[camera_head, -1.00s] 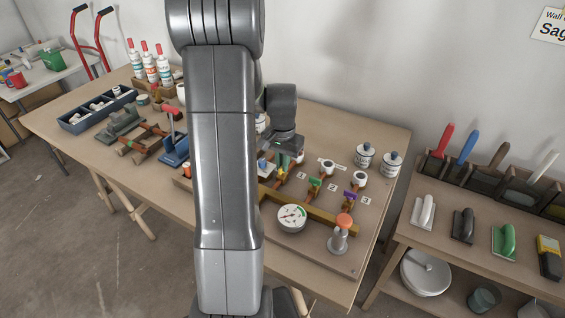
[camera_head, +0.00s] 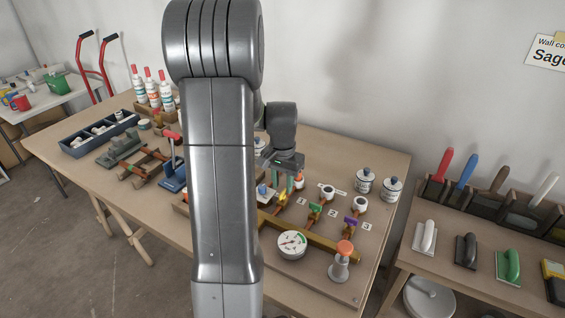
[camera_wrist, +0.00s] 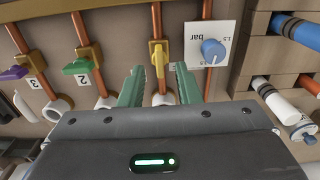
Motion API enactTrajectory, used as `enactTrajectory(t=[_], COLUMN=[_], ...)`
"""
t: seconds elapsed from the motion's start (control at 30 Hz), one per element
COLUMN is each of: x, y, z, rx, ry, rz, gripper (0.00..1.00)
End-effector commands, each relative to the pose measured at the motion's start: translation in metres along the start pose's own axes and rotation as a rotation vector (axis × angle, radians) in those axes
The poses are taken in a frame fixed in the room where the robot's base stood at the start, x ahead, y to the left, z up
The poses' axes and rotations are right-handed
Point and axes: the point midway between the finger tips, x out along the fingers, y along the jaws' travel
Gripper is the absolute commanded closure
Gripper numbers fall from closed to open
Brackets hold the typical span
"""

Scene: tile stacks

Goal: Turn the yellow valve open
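The yellow valve (camera_wrist: 159,59) sits on a copper pipe, centred in the wrist view. Its lever lies along the pipe, while the green valve (camera_wrist: 82,66) and purple valve (camera_wrist: 14,73) have levers lying across theirs. In the head view the yellow valve (camera_head: 283,197) is just below my gripper (camera_head: 289,181), partly hidden. My gripper (camera_wrist: 158,84) is open in the wrist view, one green finger on each side of the yellow valve's pipe. The fingers stand apart from the lever, with nothing between them touching visibly.
A blue knob (camera_wrist: 213,50) on a "bar" plate is close to the right finger. A pressure gauge (camera_head: 292,244) and an orange-topped plunger (camera_head: 342,260) stand at the board's front. Two lidded jars (camera_head: 378,186) stand behind, right. White pipe ends (camera_wrist: 103,103) are near the fingers.

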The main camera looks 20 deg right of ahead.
Motion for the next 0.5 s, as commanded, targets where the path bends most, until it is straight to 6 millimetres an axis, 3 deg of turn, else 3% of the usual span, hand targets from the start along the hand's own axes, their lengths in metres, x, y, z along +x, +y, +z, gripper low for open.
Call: enactTrajectory(t=[0.3, 0.5], x=[-0.074, -0.105], y=[0.000, 0.000], z=[-0.001, -0.001], rx=[0.000, -0.001], ry=[0.005, 0.003], rz=[-0.002, -0.001], gripper=[0.70, 0.70])
